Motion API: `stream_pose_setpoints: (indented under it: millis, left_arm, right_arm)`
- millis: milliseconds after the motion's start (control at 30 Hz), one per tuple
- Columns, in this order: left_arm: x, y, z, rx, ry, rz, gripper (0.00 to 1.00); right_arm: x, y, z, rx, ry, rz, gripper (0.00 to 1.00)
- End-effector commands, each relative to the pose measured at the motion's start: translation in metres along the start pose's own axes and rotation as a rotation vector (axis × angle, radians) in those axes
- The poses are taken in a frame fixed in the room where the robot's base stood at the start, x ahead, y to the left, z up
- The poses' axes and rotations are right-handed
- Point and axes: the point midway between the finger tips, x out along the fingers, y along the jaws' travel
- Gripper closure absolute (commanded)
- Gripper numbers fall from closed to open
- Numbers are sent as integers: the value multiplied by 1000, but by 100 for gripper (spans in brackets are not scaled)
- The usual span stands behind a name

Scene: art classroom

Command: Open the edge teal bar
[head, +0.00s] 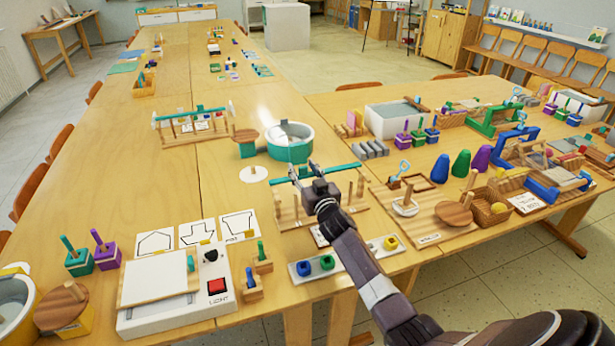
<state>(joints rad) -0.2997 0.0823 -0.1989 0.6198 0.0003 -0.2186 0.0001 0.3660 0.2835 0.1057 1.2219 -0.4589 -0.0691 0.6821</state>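A teal bar (343,167) lies across the top of a low wooden rack (291,208) near the table's front edge. My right gripper (304,167) is over the left-middle part of this bar, with its two fingertips apart. The fingers and wrist hide part of the bar, and I cannot tell whether they touch it. A second teal bar (186,114) sits on another wooden rack (166,139) farther back to the left. My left gripper is out of view.
A teal-and-white round basin (289,153) stands just behind the bar. A white light box (165,308) is at front left, and a tray with colored pieces (327,263) lies under my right arm.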

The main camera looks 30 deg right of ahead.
Motion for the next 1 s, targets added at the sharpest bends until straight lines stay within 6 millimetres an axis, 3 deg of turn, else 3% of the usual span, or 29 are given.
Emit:
stream_pose_setpoints:
  millis: [167,633,1000]
  left_arm:
    - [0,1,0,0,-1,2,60]
    - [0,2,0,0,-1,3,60]
    - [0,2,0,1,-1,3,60]
  right_arm:
    - [-19,0,2,-2,-1,0,61]
    - [-101,0,1,0,-1,0,61]
    - [-118,0,0,0,-1,0,61]
